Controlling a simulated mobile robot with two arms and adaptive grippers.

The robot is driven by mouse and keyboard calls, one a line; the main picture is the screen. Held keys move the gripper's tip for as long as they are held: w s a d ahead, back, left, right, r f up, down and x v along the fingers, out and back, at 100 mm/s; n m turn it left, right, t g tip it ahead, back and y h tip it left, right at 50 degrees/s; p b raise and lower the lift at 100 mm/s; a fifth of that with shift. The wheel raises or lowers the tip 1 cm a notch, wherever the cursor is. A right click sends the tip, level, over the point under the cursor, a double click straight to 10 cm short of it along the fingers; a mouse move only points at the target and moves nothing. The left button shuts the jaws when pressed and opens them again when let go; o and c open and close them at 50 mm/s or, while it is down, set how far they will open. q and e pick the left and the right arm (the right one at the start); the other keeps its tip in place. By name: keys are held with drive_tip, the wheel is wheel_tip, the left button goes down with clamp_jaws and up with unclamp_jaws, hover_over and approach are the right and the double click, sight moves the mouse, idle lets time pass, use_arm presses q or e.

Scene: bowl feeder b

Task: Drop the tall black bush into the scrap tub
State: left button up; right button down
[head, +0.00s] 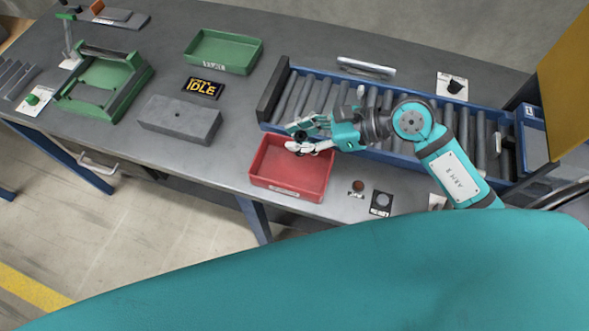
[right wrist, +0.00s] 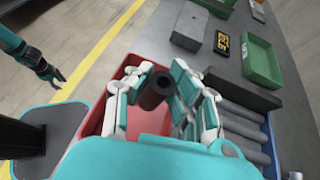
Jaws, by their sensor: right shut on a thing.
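The tall black bush (right wrist: 157,89) is a dark hollow cylinder between the fingers of my right gripper (right wrist: 159,95) in the right wrist view. My right gripper (head: 301,139) is shut on it. In the head view they are over the back part of the red scrap tub (head: 290,185), and the bush shows only as a small dark patch. The tub's floor looks bare where I see it; its red wall also shows in the right wrist view (right wrist: 95,121). My left gripper (right wrist: 54,78) hangs away from the table, its fingers apart and empty.
A blue roller conveyor (head: 400,161) runs behind the tub. A green tray (head: 222,51), a grey block (head: 180,120) and an IDLE display (head: 203,88) stand left. A green fixture (head: 103,82) is farther left. Small parts and a dark card (head: 381,205) lie right of the tub.

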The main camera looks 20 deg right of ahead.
drive_tip(key=shift+f, duration=0.15)
drive_tip(key=c, duration=1.5)
unclamp_jaws()
drive_tip(key=o, duration=0.4)
use_arm(q)
drive_tip(key=shift+s+d, duration=0.1)
drive_tip(key=shift+s, duration=0.4)
use_arm(e)
drive_tip(key=shift+d, duration=0.1)
drive_tip(key=shift+s+d, duration=0.1)
drive_tip(key=shift+d, duration=0.1)
use_arm(q)
drive_tip(key=shift+w, duration=0.2)
use_arm(e)
drive_tip(key=v, duration=1.1)
drive_tip(key=shift+s+d+r, duration=0.15)
drive_tip(key=shift+r, duration=0.15)
